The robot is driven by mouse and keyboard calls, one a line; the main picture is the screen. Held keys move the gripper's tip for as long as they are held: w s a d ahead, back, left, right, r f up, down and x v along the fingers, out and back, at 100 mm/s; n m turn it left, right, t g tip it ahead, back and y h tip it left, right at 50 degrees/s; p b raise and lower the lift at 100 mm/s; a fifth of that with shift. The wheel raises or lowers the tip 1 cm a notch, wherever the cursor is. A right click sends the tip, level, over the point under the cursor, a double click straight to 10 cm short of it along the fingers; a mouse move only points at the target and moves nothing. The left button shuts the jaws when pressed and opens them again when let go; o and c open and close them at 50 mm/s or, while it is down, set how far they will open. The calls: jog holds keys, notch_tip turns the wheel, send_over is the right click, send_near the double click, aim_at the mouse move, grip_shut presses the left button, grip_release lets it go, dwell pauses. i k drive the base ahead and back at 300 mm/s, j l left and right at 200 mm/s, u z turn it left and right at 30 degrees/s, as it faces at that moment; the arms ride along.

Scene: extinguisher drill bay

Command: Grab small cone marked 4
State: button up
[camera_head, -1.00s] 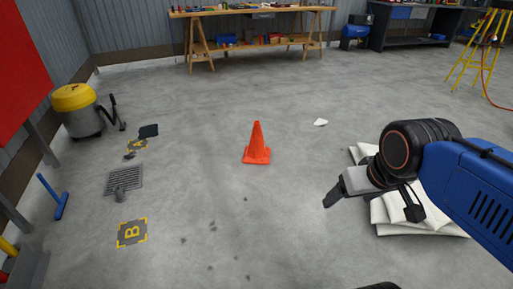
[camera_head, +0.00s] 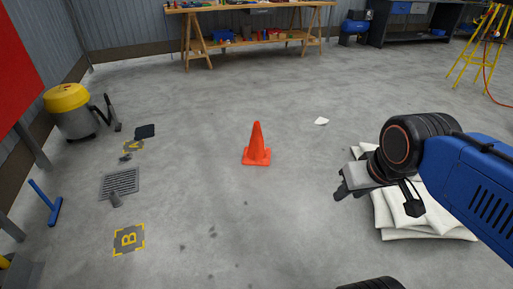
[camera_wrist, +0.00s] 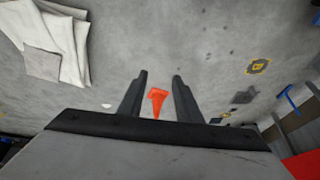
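An orange cone (camera_head: 257,146) stands upright on the concrete floor near the middle of the head view. No number can be read on it. My gripper (camera_head: 344,192) is to the right of the cone in the head view, raised above the floor and apart from it. In the wrist view my gripper (camera_wrist: 160,85) has its two dark fingers spread with a gap between them. The cone (camera_wrist: 157,101) appears beyond and between the fingers, some distance away. Nothing is held.
Folded white cloths (camera_head: 420,215) lie under my arm at right. A yellow-topped vacuum (camera_head: 70,112), a floor grate (camera_head: 119,183) and a floor mark B (camera_head: 129,239) are at left. A wooden workbench (camera_head: 250,38) stands at the back. Floor around the cone is clear.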

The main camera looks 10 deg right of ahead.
aim_at(255, 153)
jog(key=i+j, duration=0.1)
jog(key=i, duration=0.35)
jog(key=i+j+z, duration=0.1)
jog(key=i, duration=0.4)
jog(key=i+j, duration=0.15)
jog(key=i, duration=0.3)
jog(key=i+j, duration=0.15)
jog(key=i, duration=0.3)
jog(key=i+j+z, duration=0.1)
jog(key=i, duration=0.35)
